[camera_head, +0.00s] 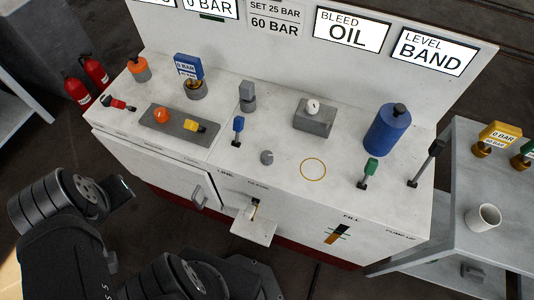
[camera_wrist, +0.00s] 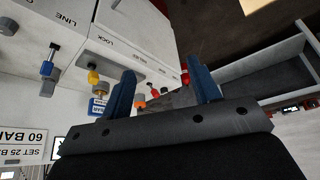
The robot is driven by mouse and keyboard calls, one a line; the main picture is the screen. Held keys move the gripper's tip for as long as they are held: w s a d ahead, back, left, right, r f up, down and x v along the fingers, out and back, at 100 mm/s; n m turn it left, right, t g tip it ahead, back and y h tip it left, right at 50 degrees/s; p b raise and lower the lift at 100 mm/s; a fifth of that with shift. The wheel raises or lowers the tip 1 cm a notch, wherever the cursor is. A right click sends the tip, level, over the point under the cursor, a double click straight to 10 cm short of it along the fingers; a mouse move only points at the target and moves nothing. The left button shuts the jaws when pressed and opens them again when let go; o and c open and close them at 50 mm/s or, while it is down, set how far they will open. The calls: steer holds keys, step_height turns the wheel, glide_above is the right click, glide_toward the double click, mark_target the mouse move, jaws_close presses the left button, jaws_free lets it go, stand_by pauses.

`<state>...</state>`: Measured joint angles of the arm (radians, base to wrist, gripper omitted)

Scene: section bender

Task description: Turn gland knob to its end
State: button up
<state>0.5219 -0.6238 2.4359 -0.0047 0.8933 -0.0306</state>
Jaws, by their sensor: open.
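A small round grey knob (camera_head: 267,157) sits near the front edge of the white bench top, between the blue lever and a yellow ring mark. It looks like the gland knob, but the label below it is too small to read surely. A grey knob, likely the same one, is at the left edge of the wrist view (camera_wrist: 5,26). My gripper (camera_head: 127,189) is at the left, in front of the bench and well apart from this knob. In the wrist view its two blue fingers (camera_wrist: 164,78) are spread, with nothing visibly held between them.
The blue lever (camera_head: 238,130), green lever (camera_head: 369,172) and black lever (camera_head: 427,162) stand up from the bench top. A blue cylinder (camera_head: 387,130) stands at the right. A cabinet handle (camera_head: 199,197) and small shelf (camera_head: 254,231) protrude in front. A mug (camera_head: 484,217) is on the side table.

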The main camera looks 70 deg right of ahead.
steer(key=d+r+m+g, duration=0.2)
steer(key=d+m, duration=0.1)
steer(key=d, duration=0.8)
steer(key=m+g+y, duration=0.2)
steer(key=m, duration=0.3)
glide_above(267, 155)
step_height(267, 155, down, 7)
step_height(267, 155, down, 16)
steer(key=shift+f, duration=0.2)
steer(key=c, duration=1)
